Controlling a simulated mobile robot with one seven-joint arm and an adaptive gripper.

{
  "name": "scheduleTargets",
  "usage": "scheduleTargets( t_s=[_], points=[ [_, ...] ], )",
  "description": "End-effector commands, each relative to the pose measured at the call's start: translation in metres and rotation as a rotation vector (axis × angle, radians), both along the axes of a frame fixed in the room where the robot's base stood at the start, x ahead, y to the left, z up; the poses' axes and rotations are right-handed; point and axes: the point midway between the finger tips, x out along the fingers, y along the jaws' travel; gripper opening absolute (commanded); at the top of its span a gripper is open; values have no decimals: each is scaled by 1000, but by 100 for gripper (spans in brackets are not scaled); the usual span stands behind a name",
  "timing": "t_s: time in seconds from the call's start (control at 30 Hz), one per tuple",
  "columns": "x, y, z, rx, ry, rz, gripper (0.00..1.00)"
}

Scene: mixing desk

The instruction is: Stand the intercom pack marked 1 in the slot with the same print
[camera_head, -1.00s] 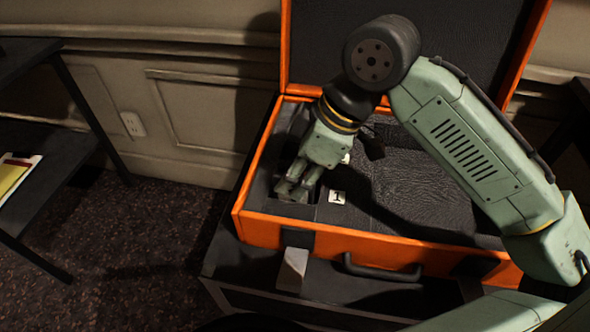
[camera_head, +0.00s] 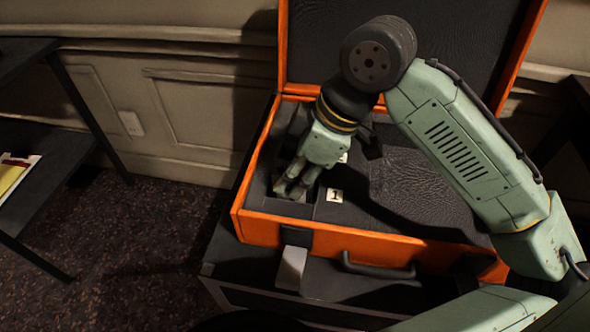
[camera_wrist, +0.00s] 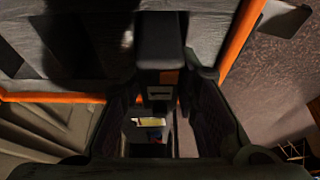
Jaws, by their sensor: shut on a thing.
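The orange case (camera_head: 262,229) stands open with dark lining. A white tag printed 1 (camera_head: 335,196) lies just right of a recess at the case's front left corner. My gripper (camera_head: 289,190) points down into that recess, left of the tag. In the wrist view a dark block with an orange patch, seemingly the intercom pack (camera_wrist: 160,45), sits between my gripper's fingers, which are shut on it. Its print cannot be read. In the head view the fingers hide most of the pack, so its depth in the recess and contact with the floor cannot be told.
The case's raised lid (camera_head: 400,45) stands behind my arm. Another pale tag (camera_head: 343,158) is partly hidden by my gripper. A handle (camera_head: 378,270) is on the case front. A dark shelf (camera_head: 45,150) stands at the left, apart from the case.

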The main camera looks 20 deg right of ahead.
Motion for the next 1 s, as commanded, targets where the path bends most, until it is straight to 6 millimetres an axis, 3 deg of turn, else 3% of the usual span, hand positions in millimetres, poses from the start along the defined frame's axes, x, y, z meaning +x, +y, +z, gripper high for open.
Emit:
scheduleTargets(
  t_s=[0.93,0.97,1.0],
  points=[
    [0,0,-8,0,0,0,0],
    [0,0,-8,0,0,0,29],
    [0,0,-8,0,0,-1,31]
  ],
)
